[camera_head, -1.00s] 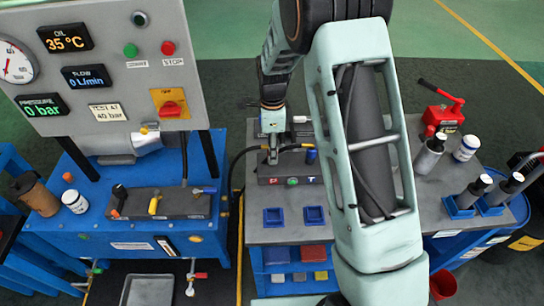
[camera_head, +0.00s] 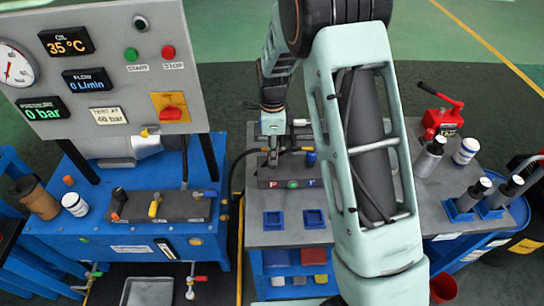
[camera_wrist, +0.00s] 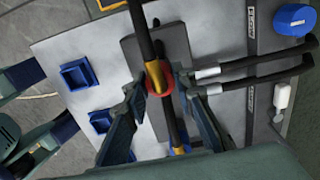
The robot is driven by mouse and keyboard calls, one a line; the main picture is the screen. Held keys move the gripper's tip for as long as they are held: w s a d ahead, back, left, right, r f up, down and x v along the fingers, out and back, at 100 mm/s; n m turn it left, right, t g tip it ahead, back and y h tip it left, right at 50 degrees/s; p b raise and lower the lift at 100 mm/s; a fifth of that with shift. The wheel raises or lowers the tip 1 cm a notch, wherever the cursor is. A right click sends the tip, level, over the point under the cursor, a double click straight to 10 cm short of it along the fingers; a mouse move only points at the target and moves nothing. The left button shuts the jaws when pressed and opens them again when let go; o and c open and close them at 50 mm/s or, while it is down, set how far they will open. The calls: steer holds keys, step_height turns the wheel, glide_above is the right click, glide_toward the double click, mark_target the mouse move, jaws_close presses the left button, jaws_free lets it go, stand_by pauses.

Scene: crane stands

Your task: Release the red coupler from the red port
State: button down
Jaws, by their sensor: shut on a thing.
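The red coupler shows in the wrist view as a red ring (camera_wrist: 153,88) around a brass body, with a black hose running up from it. My gripper (camera_wrist: 160,92) has one finger on each side of the red ring and is shut on it. In the head view my gripper (camera_head: 273,157) reaches down at the rear of the dark port block (camera_head: 290,182), beside its red P label. The red port itself is hidden, so I cannot tell whether the coupler is seated. A blue coupler (camera_head: 310,158) stands to the right; it also shows in the wrist view (camera_wrist: 181,149).
Two blue square holders (camera_head: 273,220) sit on the grey bench in front of the block. A blue test stand (camera_head: 150,235) with a gauge panel reading 0 bar is to the left. Grey-black cylinders and a red hand pump (camera_head: 442,120) stand to the right.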

steer(key=shift+r+p, duration=1.4)
steer(key=shift+r, duration=1)
